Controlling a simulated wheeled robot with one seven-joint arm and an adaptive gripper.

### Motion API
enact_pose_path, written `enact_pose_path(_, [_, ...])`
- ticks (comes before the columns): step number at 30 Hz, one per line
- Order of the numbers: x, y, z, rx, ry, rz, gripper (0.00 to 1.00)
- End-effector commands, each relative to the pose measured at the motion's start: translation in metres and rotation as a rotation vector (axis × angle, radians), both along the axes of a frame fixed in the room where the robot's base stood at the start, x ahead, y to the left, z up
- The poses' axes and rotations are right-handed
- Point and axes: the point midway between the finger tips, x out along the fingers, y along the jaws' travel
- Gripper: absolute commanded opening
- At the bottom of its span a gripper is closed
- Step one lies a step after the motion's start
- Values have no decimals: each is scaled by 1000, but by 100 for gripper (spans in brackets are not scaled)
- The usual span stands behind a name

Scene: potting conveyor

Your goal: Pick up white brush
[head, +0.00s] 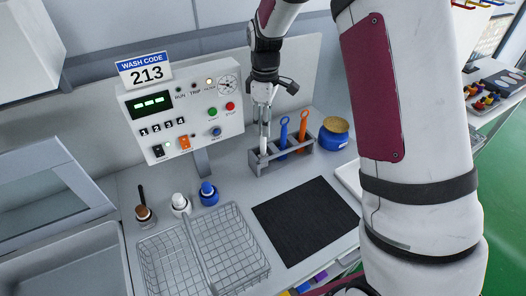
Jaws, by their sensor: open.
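The white brush (263,146) stands upright in the left slot of a grey rack (272,165), with a pale handle showing above the rack. My gripper (263,121) points down directly over this handle, with its open fingers at or around the handle's upper part. I cannot tell whether the fingers touch it. The brush's lower end is hidden in the rack. A blue brush (284,132) and an orange brush (303,126) stand in the same rack to the right.
A yellow-rimmed blue tub (334,139) stands right of the rack. A control panel (183,115) is behind and left. Wire baskets (230,248), a black mat (305,217) and small brown, white and blue knob-topped items (180,204) are in front. My arm hides the right side.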

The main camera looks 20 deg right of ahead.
Motion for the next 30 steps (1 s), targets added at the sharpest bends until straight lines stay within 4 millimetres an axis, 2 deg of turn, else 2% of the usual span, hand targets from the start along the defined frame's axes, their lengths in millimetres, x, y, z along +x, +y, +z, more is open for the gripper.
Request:
enact_pose_path(4, [-1, 0, -24, -1, 4, -1, 41])
enact_pose_path(14, [2, 0, -48, -1, 2, -1, 41])
enact_pose_path(22, [8, 3, -80, -1, 2, -1, 41])
enact_pose_path(30, [10, 2, -90, -1, -1, -1, 41])
